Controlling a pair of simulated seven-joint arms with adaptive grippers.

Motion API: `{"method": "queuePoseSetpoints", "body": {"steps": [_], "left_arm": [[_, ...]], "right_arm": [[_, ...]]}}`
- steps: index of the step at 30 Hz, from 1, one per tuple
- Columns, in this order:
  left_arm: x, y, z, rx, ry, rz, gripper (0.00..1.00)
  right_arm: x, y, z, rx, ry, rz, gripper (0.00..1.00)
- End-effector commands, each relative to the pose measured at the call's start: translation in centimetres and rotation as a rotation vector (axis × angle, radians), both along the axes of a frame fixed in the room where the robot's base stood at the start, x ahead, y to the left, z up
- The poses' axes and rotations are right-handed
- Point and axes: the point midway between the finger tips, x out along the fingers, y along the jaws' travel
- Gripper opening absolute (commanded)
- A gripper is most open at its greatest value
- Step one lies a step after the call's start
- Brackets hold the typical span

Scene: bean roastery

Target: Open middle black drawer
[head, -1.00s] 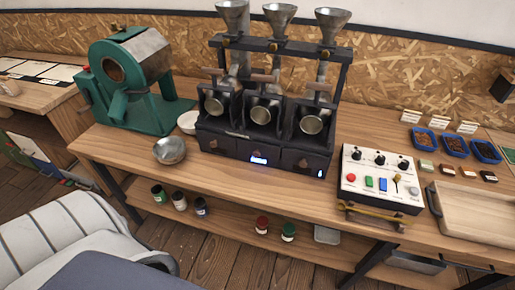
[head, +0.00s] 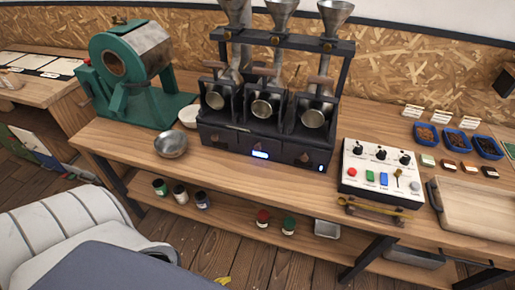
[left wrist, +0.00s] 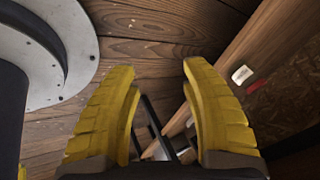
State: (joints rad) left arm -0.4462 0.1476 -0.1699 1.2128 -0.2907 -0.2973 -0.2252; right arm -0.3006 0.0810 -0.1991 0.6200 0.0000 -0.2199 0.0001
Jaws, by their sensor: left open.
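A black three-hopper machine (head: 232,140) stands on the wooden bench in the head view. Its dark base has a row of drawer fronts with small knobs; the middle front (head: 260,143) is above a lit blue display, and no drawer looks pulled out. My left gripper (left wrist: 158,72) shows in the left wrist view with its two yellow fingers apart and nothing between them. It points down over the wooden floor, away from the machine. A small yellow tip (head: 222,281) shows at the bottom edge of the head view; which finger it is cannot be told. My right gripper is not in view.
A green roaster (head: 125,105) and a metal bowl (head: 171,146) stand left of the machine. A control box (head: 381,192), blue trays (head: 455,142) and a wooden tray (head: 480,212) stand right. Jars (head: 180,193) stand on the lower shelf. Bench in front of the machine is clear.

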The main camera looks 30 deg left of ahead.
Motion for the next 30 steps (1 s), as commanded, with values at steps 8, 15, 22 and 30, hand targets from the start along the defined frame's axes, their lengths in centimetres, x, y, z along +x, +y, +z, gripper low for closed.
{"method": "queuePoseSetpoints", "body": {"steps": [8,15,22,30], "left_arm": [[11.3,0.6,14.1,0.408,-0.279,-0.423,0.46],[17.8,1.2,30.1,0.942,-0.460,-0.710,0.46],[20.2,2.3,46.0,1.564,-0.466,-0.853,0.46],[19.9,3.2,50.9,1.943,-0.275,-0.961,0.46]], "right_arm": [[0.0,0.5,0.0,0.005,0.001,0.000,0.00],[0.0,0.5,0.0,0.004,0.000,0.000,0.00],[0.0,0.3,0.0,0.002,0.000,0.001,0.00],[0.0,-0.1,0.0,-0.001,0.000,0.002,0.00]]}}
